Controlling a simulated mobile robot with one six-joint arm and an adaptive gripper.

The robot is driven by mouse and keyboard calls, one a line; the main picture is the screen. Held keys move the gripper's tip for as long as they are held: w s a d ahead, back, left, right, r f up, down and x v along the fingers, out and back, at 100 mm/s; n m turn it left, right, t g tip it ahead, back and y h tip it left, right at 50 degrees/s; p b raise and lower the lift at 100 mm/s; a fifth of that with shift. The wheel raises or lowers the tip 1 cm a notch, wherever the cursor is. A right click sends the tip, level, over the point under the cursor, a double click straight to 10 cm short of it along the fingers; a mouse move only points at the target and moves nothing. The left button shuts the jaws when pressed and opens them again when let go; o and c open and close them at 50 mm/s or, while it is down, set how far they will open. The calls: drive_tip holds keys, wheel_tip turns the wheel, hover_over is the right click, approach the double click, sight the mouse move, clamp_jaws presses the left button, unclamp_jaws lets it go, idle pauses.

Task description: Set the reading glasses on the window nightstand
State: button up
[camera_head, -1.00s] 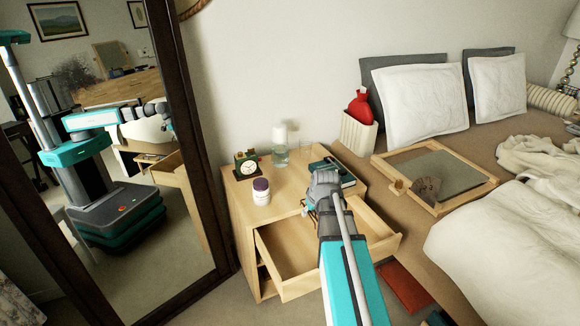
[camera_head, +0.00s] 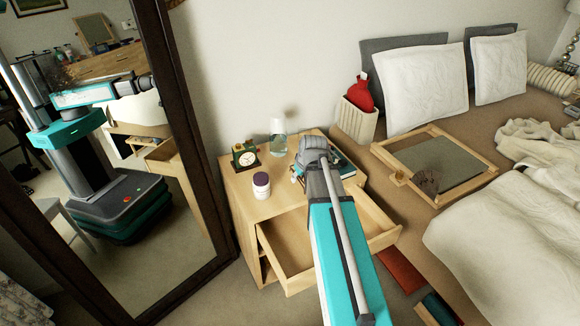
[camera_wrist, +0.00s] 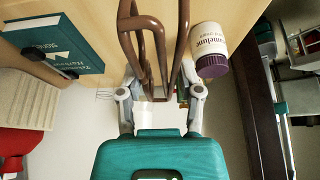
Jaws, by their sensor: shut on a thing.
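The brown-framed reading glasses (camera_wrist: 182,40) show in the wrist view, held between the fingers of my gripper (camera_wrist: 160,92). The gripper is shut on them, with the frame reaching out past the fingertips. In the head view my gripper (camera_head: 300,172) is over the wooden nightstand (camera_head: 238,190), beside the mirror, and my wrist hides most of the glasses. I cannot tell whether the glasses touch the nightstand top. A white bottle with a purple cap (camera_wrist: 212,50) is close on one side of the glasses, and a teal book (camera_wrist: 62,45) lies on the other.
On the nightstand stand a clock (camera_head: 246,156), the capped bottle (camera_head: 261,186) and a clear carafe (camera_head: 278,140); the book (camera_head: 345,165) lies at right. The drawer (camera_head: 290,255) is pulled open. A tall mirror (camera_head: 180,200) is at left, the bed with a framed tray (camera_head: 440,165) at right.

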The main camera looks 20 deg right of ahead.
drive_tip(key=shift+d, duration=0.1)
drive_tip(key=b, duration=0.5)
approach(290, 181)
drive_tip(key=f+b, duration=0.1)
drive_tip(key=b, duration=0.2)
drive_tip(key=shift+w+a, duration=0.35)
drive_tip(key=shift+w+f+b, duration=0.3)
drive_tip(key=shift+b, duration=0.2)
drive_tip(key=shift+f, duration=0.1)
drive_tip(key=shift+w+d+f+b, duration=0.15)
drive_tip(key=shift+w+f+b, duration=0.35)
drive_tip(key=shift+b, duration=0.1)
wheel_tip(290, 181, down, 3)
drive_tip(key=b, duration=0.3)
drive_tip(key=shift+s, duration=0.1)
